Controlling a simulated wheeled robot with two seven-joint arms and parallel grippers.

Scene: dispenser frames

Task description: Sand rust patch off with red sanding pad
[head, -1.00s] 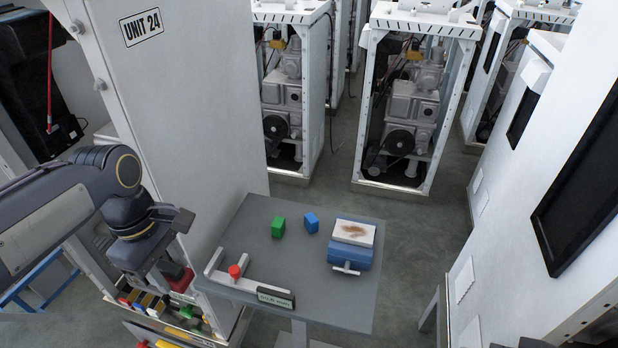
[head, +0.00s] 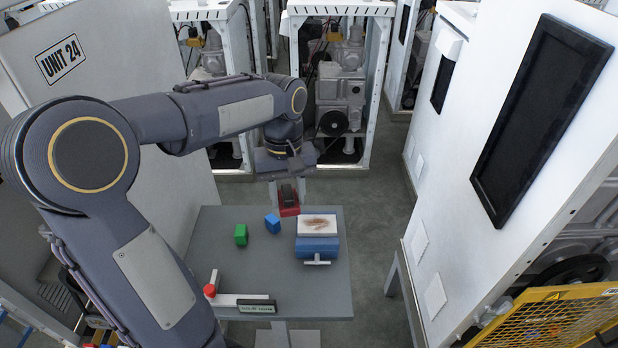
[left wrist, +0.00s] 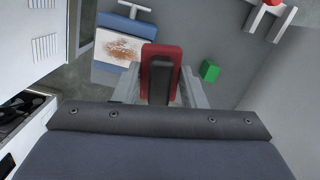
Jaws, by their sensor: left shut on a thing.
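The white plate with the brown rust patch (head: 318,222) sits on top of a blue vise (head: 318,246) at the right of the small grey table. It also shows in the left wrist view (left wrist: 122,47), left of the gripper. My left gripper (head: 288,192) is shut on the red sanding pad (head: 288,208), which has a dark grip block. The pad is held above the table's far edge, just behind and left of the plate, apart from it. The pad also shows between the fingers in the left wrist view (left wrist: 160,58). My right gripper is not in view.
A green block (head: 241,235) and a blue block (head: 272,223) stand on the table (head: 225,265) left of the vise. A white L-shaped fixture (head: 238,299) with a red knob (head: 209,291) lies at the front left. A white cabinet (head: 440,190) stands on the right.

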